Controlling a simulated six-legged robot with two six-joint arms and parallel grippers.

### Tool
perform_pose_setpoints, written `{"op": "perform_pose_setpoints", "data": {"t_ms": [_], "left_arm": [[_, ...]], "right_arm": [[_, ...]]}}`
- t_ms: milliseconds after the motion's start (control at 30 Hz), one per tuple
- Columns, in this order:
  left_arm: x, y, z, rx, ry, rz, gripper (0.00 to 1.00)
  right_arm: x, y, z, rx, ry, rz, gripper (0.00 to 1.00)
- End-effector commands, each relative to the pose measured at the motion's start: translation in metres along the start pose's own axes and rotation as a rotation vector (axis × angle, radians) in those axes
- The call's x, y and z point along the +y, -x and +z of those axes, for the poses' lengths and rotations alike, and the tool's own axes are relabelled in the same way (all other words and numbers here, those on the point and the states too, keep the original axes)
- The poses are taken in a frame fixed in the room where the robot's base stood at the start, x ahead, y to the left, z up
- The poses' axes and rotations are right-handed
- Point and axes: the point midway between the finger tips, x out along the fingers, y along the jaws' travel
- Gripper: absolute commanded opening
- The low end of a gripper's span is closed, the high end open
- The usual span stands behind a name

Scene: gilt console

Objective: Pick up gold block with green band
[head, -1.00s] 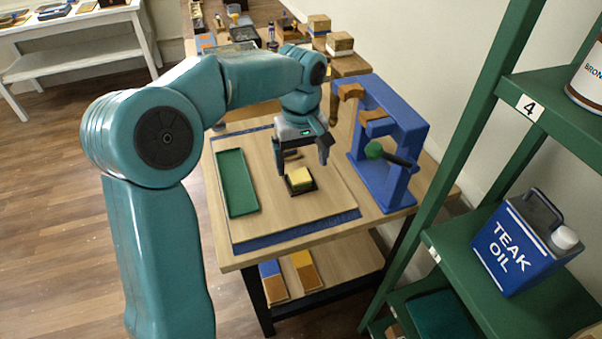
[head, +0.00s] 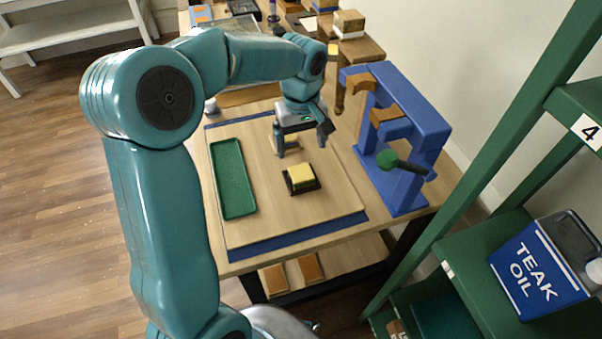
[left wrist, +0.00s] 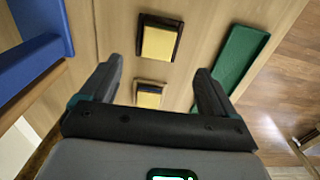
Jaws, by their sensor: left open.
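A gold block with a dark band (left wrist: 149,95) lies on the board between my left fingers in the left wrist view. It is partly hidden behind the gripper in the head view (head: 291,141); whether its band is green is too small to tell. A second yellow-topped block in a dark base (head: 301,178) lies nearer on the board and shows beyond the fingertips in the left wrist view (left wrist: 157,42). My left gripper (head: 302,148) is open, pointing down above the board, with nothing held. It also shows in the left wrist view (left wrist: 160,78). My right gripper is out of view.
A green tray (head: 232,178) lies left of the blocks on the pale board (head: 290,218). A blue stand with brown pieces and a green-knobbed lever (head: 408,185) stands close at the right. A green shelf (head: 480,245) with a teak oil can (head: 541,266) is at the right front.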

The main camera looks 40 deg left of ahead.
Motion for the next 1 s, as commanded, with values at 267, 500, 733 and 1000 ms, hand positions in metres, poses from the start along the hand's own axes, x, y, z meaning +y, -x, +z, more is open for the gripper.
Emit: {"op": "perform_pose_setpoints", "data": {"t_ms": [267,500,733,1000], "left_arm": [[0.001,-0.049,0.000,-0.001,0.001,-0.001,0.89],[0.001,-0.073,-0.005,-0.004,0.001,-0.003,0.89],[0.002,-0.103,-0.011,-0.001,0.000,0.000,0.89],[0.003,-0.106,-0.011,0.000,0.000,0.001,0.83]], "right_arm": [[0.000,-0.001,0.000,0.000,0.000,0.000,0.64],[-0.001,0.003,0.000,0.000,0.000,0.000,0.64],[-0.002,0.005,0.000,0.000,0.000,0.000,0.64],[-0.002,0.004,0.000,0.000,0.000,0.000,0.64]]}}
